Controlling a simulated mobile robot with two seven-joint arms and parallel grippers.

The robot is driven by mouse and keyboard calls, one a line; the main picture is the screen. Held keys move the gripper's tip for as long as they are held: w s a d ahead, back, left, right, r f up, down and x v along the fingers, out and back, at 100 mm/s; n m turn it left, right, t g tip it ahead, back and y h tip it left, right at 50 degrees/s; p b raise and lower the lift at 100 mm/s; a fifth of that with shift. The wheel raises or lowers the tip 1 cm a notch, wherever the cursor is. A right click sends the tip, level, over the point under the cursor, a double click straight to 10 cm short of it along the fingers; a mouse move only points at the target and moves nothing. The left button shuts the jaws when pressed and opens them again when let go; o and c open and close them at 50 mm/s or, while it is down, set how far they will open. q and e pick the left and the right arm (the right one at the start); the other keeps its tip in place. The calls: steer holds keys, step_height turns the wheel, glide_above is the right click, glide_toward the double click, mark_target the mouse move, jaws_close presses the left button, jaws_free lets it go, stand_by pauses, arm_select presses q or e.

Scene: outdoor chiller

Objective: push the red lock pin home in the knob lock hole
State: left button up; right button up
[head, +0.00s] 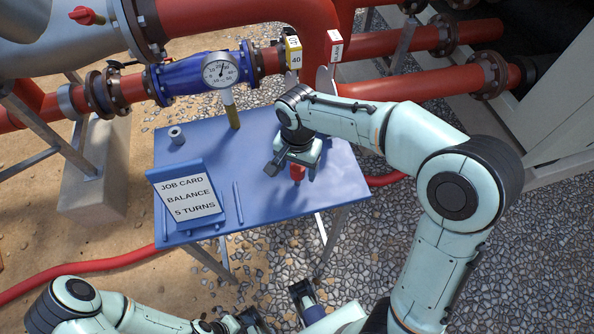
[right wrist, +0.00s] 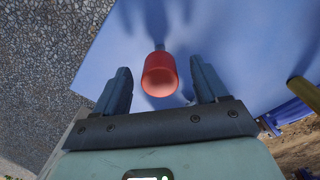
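The red lock pin (head: 297,173) shows as a small red piece under my right gripper (head: 292,166), over the right part of the blue table. In the right wrist view the pin's red cap (right wrist: 160,75) lies between the two fingers of my right gripper (right wrist: 163,85), with a gap on each side. A grey shank shows beyond the cap. Whether the pin touches the table is unclear. The blue valve (head: 190,80) sits in the red pipe behind the table; I cannot make out the knob's lock hole. Parts of my left arm show at the bottom edge; its gripper's opening is unclear.
The blue table (head: 262,150) holds a job card stand (head: 187,193), a grey ring-like piece (head: 177,135) and thin rods. A round gauge (head: 220,71) stands above a post with a yellow lower end. Red pipes (head: 400,85) run behind. The table's middle is mostly bare.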

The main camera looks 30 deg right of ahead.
jaws_close()
step_height(320, 180, up, 7)
steer(key=p, duration=0.6)
steer(key=shift+r, duration=0.1)
arm_select(q)
step_height(320, 180, up, 6)
steer(key=w, duration=0.2)
arm_select(e)
steer(key=c, duration=0.7)
jaws_free()
steer(key=shift+c, duration=0.2)
jaws_close()
arm_select(q)
steer(key=shift+s, duration=0.1)
